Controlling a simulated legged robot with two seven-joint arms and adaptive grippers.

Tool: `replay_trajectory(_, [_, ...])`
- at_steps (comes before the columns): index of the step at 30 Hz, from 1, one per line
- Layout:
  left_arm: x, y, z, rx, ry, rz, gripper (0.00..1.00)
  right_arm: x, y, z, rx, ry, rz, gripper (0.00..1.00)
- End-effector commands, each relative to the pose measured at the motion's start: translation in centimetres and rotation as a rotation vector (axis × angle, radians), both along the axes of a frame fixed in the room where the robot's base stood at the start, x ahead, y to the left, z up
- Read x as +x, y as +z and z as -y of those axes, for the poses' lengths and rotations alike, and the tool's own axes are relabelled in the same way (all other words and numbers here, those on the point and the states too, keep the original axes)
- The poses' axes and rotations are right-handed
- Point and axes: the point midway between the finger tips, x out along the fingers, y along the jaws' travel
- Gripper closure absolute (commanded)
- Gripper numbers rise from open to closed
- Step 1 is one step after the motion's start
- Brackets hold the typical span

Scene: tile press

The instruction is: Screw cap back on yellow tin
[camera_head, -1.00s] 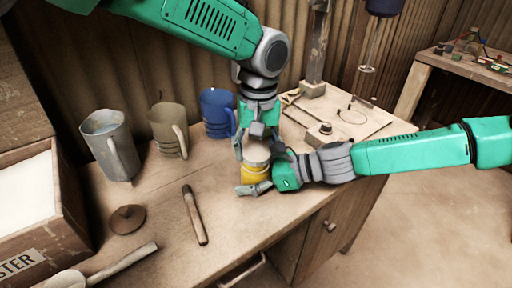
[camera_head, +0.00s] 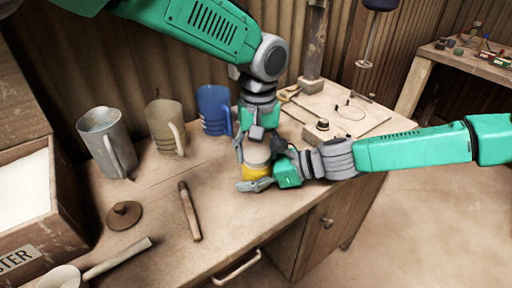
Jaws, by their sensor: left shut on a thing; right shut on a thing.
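The yellow tin (camera_head: 256,173) stands upright on the workbench near its front edge. A pale grey-beige cap (camera_head: 257,157) sits on its top; I cannot tell how tightly it is seated. My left gripper (camera_head: 258,150) comes down from above with its fingers on both sides of the cap, shut on it. My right gripper (camera_head: 258,183) comes in from the right, low over the bench, and is shut around the tin's lower body. The fingers hide part of the tin and cap.
Three mugs, a metal one (camera_head: 105,142), a tan one (camera_head: 163,128) and a blue one (camera_head: 214,108), stand at the back left. A brown lid (camera_head: 123,215) and a wooden-handled tool (camera_head: 190,211) lie in front. A board (camera_head: 365,122) with small parts lies to the right.

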Motion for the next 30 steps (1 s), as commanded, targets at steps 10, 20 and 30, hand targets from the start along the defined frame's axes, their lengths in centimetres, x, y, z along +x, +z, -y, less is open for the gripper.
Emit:
replay_trajectory(10, [-0.15, -0.11, 0.05, -0.001, -0.001, -0.001, 0.66, -0.15, -0.76, 0.36, -0.01, -0.006, -0.008, 1.0])
replay_trajectory(20, [0.12, 0.3, 0.2, 0.04, 0.001, -0.067, 0.67, -0.04, -0.78, 0.37, -0.011, -0.008, -0.009, 1.0])
replay_trajectory(30, [0.16, 0.72, 0.09, 0.08, 0.0, -0.133, 0.66, 0.02, -0.78, 0.35, -0.012, -0.01, -0.007, 1.0])
